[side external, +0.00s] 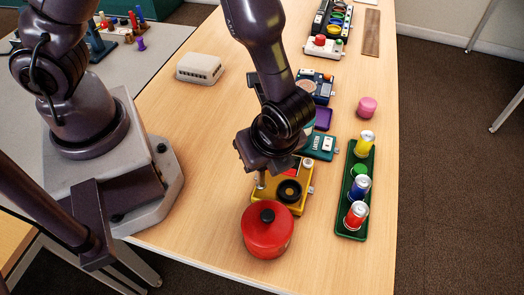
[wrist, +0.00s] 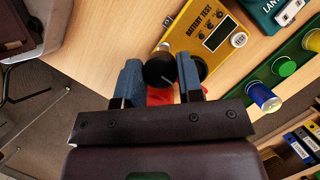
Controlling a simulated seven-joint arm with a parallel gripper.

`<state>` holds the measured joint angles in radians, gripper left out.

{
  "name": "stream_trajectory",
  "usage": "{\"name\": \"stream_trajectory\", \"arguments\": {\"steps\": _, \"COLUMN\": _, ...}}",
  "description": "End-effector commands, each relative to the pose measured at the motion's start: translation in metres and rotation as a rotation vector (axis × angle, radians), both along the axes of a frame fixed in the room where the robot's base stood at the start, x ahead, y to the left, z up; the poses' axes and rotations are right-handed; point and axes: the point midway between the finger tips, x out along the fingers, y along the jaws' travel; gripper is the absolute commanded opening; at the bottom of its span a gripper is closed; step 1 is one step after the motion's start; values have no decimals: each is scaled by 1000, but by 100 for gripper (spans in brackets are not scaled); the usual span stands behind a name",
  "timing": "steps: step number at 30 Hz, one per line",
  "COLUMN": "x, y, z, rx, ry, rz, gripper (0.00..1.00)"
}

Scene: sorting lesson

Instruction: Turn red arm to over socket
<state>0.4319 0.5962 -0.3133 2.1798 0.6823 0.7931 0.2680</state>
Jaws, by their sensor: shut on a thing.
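A yellow battery tester (side external: 299,203) lies on the wooden table. It carries a large black round part (side external: 289,190) and a small red part (side external: 297,165); I cannot tell whether either is the socket or the red arm. In the wrist view the yellow tester (wrist: 207,35) is ahead, and my blue fingers (wrist: 160,78) are shut on a black knob (wrist: 157,68) with a white mark. A patch of red shows below the knob, partly hidden by my gripper; I cannot tell what it belongs to.
A red pot (side external: 267,238) with a black knob stands close in front of the tester. A teal lantern box (side external: 318,147) is behind it. A green tray (side external: 352,227) with cans and a green spool is on the right.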

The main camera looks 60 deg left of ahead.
Motion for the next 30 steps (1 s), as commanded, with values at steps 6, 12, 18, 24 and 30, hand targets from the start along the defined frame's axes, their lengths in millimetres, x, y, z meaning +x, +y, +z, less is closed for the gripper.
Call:
{"name": "stream_trajectory", "arguments": {"steps": 6, "x": 1, "y": -1, "z": 1, "rx": -3, "ry": -3, "rz": -14, "gripper": 11}}
{"name": "stream_trajectory", "arguments": {"steps": 12, "x": 1, "y": -1, "z": 1, "rx": -3, "ry": -3, "rz": -14, "gripper": 11}}
{"name": "stream_trajectory", "arguments": {"steps": 18, "x": 0, "y": -1, "z": 1, "rx": -2, "ry": -2, "rz": -13, "gripper": 59}}
{"name": "stream_trajectory", "arguments": {"steps": 24, "x": 0, "y": 0, "z": 0, "rx": -1, "ry": -2, "rz": -12, "gripper": 59}}
{"name": "stream_trajectory", "arguments": {"steps": 30, "x": 1, "y": -6, "z": 12, "rx": -4, "ry": -5, "rz": -12, "gripper": 59}}
